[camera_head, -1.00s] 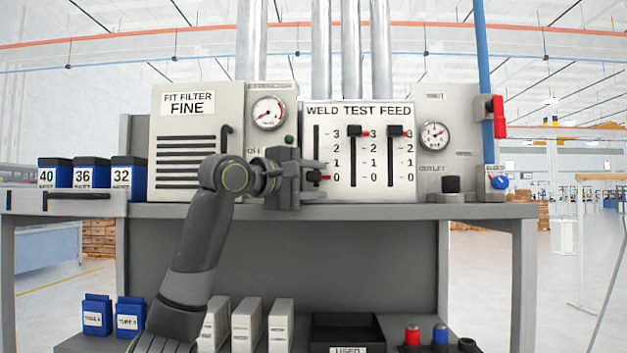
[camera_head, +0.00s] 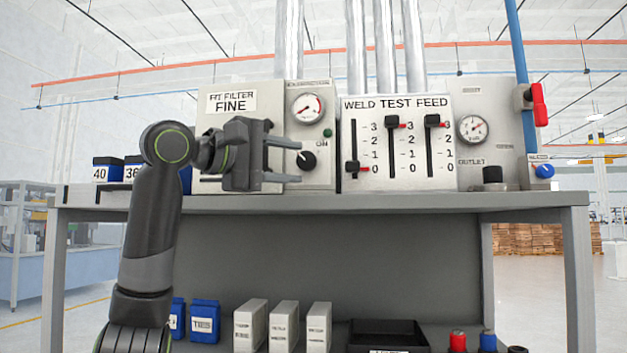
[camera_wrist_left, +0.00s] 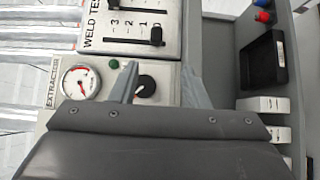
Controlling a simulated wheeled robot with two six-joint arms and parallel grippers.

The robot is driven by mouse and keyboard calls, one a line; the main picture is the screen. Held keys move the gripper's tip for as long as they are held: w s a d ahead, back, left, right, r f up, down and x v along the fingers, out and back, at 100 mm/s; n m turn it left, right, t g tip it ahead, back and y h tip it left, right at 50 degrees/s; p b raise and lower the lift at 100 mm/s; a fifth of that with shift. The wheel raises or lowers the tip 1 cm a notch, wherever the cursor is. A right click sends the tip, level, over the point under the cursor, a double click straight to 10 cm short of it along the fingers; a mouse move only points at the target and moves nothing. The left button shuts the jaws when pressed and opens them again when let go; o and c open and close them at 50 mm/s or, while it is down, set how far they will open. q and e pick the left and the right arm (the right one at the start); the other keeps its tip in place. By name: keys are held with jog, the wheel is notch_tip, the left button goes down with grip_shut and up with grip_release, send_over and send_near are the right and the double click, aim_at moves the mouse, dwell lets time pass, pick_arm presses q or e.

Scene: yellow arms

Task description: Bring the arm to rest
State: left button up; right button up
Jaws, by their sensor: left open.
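My left arm comes up from the lower left in the head view. Its gripper (camera_head: 297,161) is open and empty in front of the fit filter box, its two fingers pointing right toward the black knob (camera_head: 307,160). In the left wrist view the fingers (camera_wrist_left: 165,85) stand apart, with the knob (camera_wrist_left: 146,86) showing between them in the picture. I cannot tell how far the fingers are from the panel. My right gripper is in neither view.
The weld test feed panel (camera_head: 382,183) with three sliders stands to the right on the bench (camera_head: 340,203). Blue boxes (camera_head: 102,171) are partly hidden behind my arm. A black tray (camera_head: 388,334) and white boxes (camera_head: 284,322) sit on the lower shelf.

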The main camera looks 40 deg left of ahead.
pick_arm(q)
jog(key=shift+v, duration=1)
